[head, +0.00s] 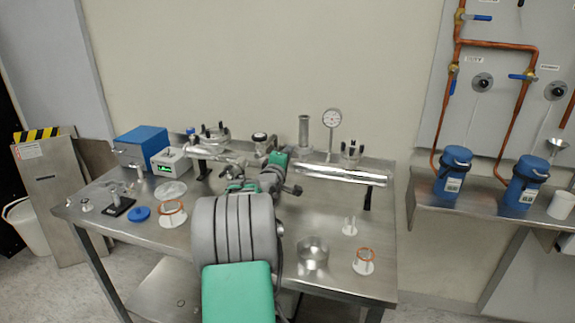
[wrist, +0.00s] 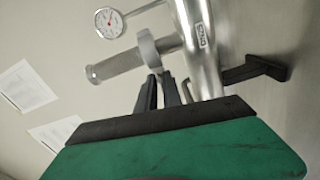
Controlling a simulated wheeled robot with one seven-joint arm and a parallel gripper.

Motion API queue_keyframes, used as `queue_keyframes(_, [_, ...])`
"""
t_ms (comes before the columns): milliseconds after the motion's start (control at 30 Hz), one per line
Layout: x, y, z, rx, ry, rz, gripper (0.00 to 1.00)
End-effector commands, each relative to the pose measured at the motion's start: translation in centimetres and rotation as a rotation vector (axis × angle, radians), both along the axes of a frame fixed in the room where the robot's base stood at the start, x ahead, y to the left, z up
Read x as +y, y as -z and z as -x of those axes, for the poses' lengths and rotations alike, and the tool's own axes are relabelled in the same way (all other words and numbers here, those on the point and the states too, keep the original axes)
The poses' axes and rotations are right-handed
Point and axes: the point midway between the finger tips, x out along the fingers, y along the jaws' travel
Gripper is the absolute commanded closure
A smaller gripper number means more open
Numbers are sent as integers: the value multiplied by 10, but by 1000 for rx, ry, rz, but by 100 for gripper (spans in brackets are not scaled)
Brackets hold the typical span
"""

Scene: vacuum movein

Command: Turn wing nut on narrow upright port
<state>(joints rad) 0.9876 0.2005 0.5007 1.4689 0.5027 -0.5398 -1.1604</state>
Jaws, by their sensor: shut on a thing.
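The narrow upright port is a grey metal tube with a flanged top (head: 304,128), standing at the back middle of the bench. In the wrist view the port (wrist: 115,65) lies sideways, with a pale clamp ring (wrist: 149,46) around its base by the shiny pipe (wrist: 203,50). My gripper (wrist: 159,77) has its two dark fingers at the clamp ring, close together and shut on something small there. This looks to be the wing nut, but the fingers mostly hide it. In the head view my own arm hides the fingertips.
A dial gauge (head: 332,118) stands close right of the port. A wider port with dark clamp parts (head: 352,152) is farther right. A blue box (head: 141,146) sits at the left. A metal cup (head: 314,252) and copper-ringed part (head: 364,261) stand at the front right.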

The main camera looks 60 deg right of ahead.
Motion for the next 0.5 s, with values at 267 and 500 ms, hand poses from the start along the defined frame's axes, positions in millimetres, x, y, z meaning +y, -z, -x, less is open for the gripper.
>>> queue_keyframes(267, [0,9,0,-257,1,-40,100])
queue_keyframes(500, [0,10,0,-481,1,-75,100])
